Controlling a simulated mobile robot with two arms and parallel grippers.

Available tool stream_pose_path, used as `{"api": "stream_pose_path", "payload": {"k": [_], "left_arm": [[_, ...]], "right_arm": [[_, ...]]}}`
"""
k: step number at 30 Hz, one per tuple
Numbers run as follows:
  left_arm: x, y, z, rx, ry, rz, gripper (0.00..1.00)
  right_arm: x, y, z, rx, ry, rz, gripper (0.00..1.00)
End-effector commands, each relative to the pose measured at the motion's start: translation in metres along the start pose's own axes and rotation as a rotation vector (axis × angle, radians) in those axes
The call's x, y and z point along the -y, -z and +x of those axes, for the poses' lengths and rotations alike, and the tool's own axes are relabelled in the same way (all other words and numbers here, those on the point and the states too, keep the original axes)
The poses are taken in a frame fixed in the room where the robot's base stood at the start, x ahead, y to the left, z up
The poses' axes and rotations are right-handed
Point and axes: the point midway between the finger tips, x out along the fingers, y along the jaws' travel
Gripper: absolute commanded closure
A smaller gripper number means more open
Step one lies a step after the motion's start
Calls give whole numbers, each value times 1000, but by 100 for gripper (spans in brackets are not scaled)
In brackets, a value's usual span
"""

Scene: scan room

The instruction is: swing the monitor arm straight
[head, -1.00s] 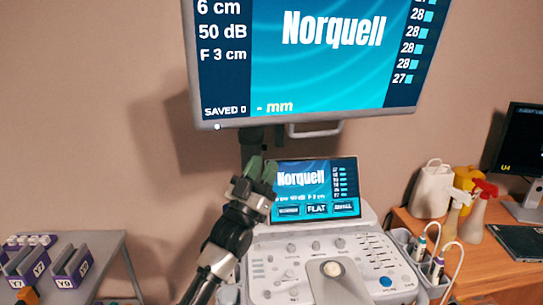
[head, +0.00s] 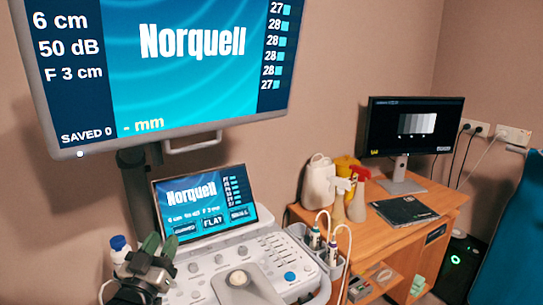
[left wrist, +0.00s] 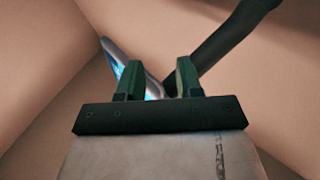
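The large monitor (head: 185,65) hangs at the upper left in the head view, showing "Norquell". A pale handle (head: 192,146) is under its lower edge. The dark monitor arm (head: 137,190) shows as a post below and behind the screen; the rest of it is hidden. My left gripper (head: 158,246) is at the lower left, below the monitor and left of the small touch screen (head: 206,207). Its green fingers are apart and nothing shows between them. In the left wrist view, a dark bar (left wrist: 232,38) and a screen's edge (left wrist: 118,58) lie beyond the open fingers. My right gripper is not in view.
The ultrasound console (head: 230,258) stands under the monitor, with probes in holders (head: 318,243) at its right. A wooden desk (head: 375,228) holds spray bottles (head: 358,192), a desk monitor (head: 412,128) and a dark folder (head: 403,211). A blue-capped bottle (head: 118,246) is near my left gripper.

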Motion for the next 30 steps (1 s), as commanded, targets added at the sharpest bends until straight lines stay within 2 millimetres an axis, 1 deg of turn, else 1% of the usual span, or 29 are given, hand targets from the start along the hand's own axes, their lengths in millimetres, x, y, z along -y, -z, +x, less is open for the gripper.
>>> {"api": "stream_pose_path", "payload": {"k": [1,2,3,5,6,8,9,12,15,21,27,30], "left_arm": [[-13,-28,-25,139,-1,-1,64],[-20,-43,-40,223,-1,1,64],[-28,-61,-62,337,0,8,64],[-40,-84,-97,505,-1,14,64],[-48,-98,-122,617,-1,19,64],[-57,-112,-160,772,-1,25,64],[-62,-119,-183,864,-2,30,64],[-72,-127,-231,1049,-2,35,64],[-79,-129,-269,1195,-5,40,64],[-89,-122,-333,1430,-9,41,64],[-97,-106,-387,1635,-13,40,64],[-96,-134,-385,1636,-14,42,64]], "right_arm": [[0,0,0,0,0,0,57],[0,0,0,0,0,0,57],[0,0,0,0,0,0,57],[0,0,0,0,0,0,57],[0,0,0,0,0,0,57],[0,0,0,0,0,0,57],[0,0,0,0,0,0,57],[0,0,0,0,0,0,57],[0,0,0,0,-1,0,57],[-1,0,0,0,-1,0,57],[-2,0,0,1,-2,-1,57],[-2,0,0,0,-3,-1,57]]}}
